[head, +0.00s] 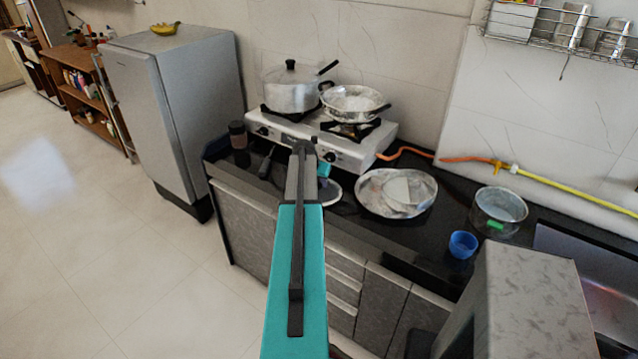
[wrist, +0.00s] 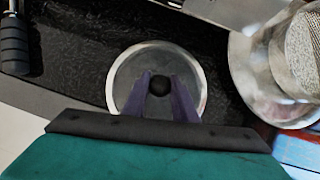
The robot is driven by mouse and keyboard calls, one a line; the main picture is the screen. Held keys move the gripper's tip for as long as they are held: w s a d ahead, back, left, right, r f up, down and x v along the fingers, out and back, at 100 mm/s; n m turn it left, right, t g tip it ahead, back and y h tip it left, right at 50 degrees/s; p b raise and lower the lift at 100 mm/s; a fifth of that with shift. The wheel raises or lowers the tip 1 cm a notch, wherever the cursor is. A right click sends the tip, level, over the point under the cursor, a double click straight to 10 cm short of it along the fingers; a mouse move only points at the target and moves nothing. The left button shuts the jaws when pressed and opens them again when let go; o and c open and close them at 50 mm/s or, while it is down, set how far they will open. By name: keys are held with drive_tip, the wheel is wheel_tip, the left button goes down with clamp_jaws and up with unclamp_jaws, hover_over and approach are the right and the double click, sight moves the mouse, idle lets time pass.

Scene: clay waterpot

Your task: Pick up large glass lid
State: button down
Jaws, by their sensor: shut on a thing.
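The large glass lid (wrist: 132,68) is round and clear with a metal rim and a black knob (wrist: 160,85) at its centre. In the wrist view it is over the dark counter. My gripper (wrist: 162,86) has its two fingers on either side of the knob and is shut on it. In the head view my arm covers most of the lid, and only its right edge (head: 332,193) shows in front of the stove. I cannot tell whether the lid rests on the counter or is slightly raised.
A stove (head: 350,148) holds a lidded pot (head: 291,96) and a pan (head: 352,103) behind the lid. A metal tray (head: 370,190) lies to the right. A glass bowl (head: 500,205) and a blue cup (head: 462,244) stand further right. A dark jar (head: 238,136) stands left.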

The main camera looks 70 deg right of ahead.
drive_tip(key=shift+r+b, duration=0.8)
drive_tip(key=shift+r, duration=0.65)
drive_tip(key=s+a+r+b, duration=0.2)
drive_tip(key=s+a+b, duration=0.1)
drive_tip(key=a, duration=1.2)
drive_tip(key=shift+a+b, duration=0.35)
drive_tip(key=shift+b, duration=0.45)
